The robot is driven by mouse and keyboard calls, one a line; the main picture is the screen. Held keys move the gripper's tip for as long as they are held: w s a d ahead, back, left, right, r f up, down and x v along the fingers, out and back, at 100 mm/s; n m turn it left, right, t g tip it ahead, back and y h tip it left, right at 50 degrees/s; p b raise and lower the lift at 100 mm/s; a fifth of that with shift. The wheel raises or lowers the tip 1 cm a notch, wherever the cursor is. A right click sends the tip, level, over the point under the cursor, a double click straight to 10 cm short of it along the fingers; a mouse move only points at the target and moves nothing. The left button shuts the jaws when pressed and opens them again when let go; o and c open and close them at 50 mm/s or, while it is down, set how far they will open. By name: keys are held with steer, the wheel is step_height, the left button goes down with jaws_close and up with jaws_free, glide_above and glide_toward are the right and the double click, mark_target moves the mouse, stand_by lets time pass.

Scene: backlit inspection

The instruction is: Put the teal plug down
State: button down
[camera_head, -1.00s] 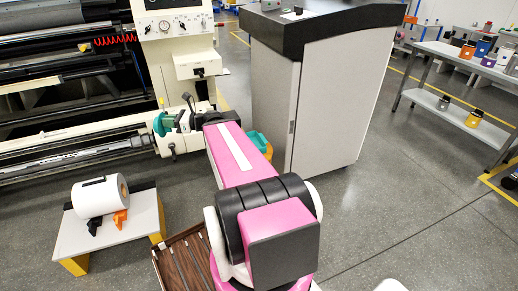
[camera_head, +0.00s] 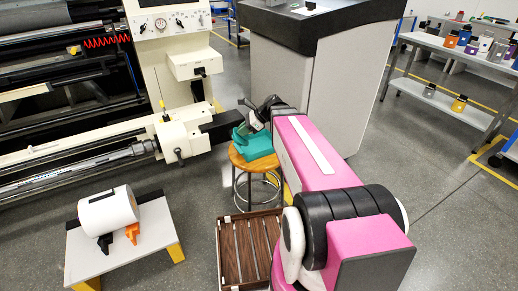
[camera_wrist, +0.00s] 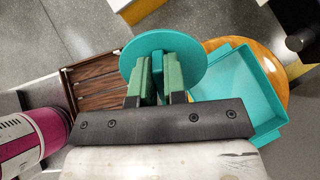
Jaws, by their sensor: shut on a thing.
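My gripper (camera_wrist: 160,78) is shut on the teal plug (camera_wrist: 165,42), whose round disc faces the wrist camera beyond the green fingers. The rest of the plug is mostly hidden. In the head view my gripper (camera_head: 251,121) is small, above a round wooden stool (camera_head: 236,158). A teal open tray (camera_head: 259,148) sits on the stool top. In the wrist view the tray (camera_wrist: 235,92) lies right of the plug, and the disc overlaps its left edge. I cannot tell how high the plug is held.
A slatted brown crate (camera_head: 229,250) stands on the floor beside the stool. A low white table (camera_head: 140,245) with a white roll (camera_head: 108,210) is left. The cream machine (camera_head: 185,135) and a grey cabinet (camera_head: 300,90) stand behind. Floor at right is open.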

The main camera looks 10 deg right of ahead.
mark_target(239, 136)
steer(key=f+n+h, duration=0.1)
steer(key=a+f+g+h, duration=0.1)
steer(key=h, duration=0.1)
steer(key=f+n+h, duration=0.1)
steer(key=h, duration=0.1)
steer(key=shift+w+a+f+n+g, duration=0.2)
steer(key=shift+w+a+n+g, duration=0.1)
steer(key=shift+w+a, duration=0.05)
steer(key=shift+w+a+f+n+h, duration=0.15)
steer(key=shift+f+n+h, duration=0.15)
steer(key=shift+h, duration=0.4)
steer(key=shift+w+f+n+h, duration=0.3)
steer(key=shift+w+n+h, duration=0.25)
steer(key=shift+h, duration=0.45)
steer(key=shift+w+n+h, duration=0.25)
steer(key=shift+n+h, duration=0.1)
steer(key=shift+h, duration=0.15)
steer(key=w+d+f, duration=0.2)
steer(key=d, duration=0.1)
steer(key=w+d+f, duration=0.2)
steer(key=w+d, duration=0.1)
steer(key=w+d+f, duration=0.2)
steer(key=d+f, duration=0.1)
steer(key=shift+w, duration=0.2)
steer(key=shift+f, duration=1.95)
steer(key=c, duration=1.2)
jaws_free()
steer(key=shift+o, duration=0.2)
